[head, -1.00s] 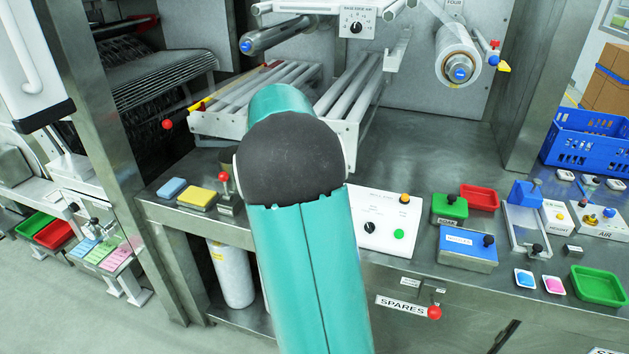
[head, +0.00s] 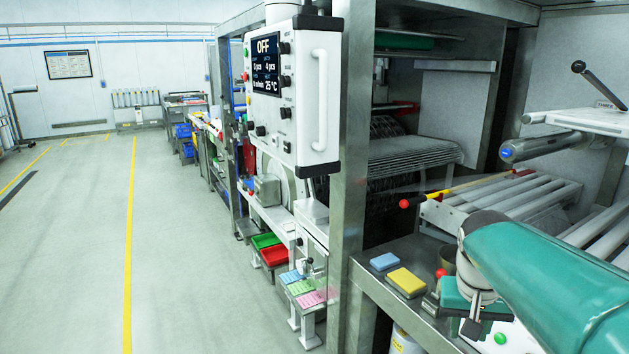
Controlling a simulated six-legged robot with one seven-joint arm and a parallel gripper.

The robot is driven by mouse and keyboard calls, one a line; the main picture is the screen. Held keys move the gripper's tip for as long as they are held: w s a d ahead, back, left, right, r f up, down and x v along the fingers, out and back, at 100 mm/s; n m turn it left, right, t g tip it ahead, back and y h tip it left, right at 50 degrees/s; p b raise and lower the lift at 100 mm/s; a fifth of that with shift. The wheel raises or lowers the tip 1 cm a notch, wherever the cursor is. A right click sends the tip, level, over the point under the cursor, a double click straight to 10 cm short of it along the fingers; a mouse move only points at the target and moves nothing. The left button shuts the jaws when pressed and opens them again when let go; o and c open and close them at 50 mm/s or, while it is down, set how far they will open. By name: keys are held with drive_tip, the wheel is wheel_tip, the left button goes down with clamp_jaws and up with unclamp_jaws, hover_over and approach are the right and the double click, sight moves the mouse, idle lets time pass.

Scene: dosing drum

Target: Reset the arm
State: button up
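My teal arm (head: 560,285) reaches in from the lower right of the head view, over the steel bench. A pale joint and a smaller teal link (head: 462,292) show at its far end, close beside the lever with a red ball knob (head: 441,273). A small dark part hangs below that link. I cannot make out gripper fingers there, or whether anything is held.
A blue sponge (head: 384,261) and a yellow sponge (head: 406,282) lie on the bench left of my arm. A steel post (head: 347,180) and a white control panel reading OFF (head: 291,95) stand further left. Rollers (head: 520,197) lie behind the arm. The floor at left is clear.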

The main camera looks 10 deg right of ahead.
drive_tip(key=s+a+f+n+t+y, duration=0.1)
drive_tip(key=s+a+n+t, duration=0.1)
drive_tip(key=s+a, duration=0.3)
drive_tip(key=s+a+n+t+y, duration=0.1)
drive_tip(key=s+a, duration=0.4)
drive_tip(key=a, duration=0.5)
drive_tip(key=shift+a+f+n+t, duration=0.25)
drive_tip(key=shift+f+n+t, duration=0.15)
drive_tip(key=shift+n, duration=0.4)
drive_tip(key=shift+s+d, duration=0.1)
drive_tip(key=shift+d, duration=0.05)
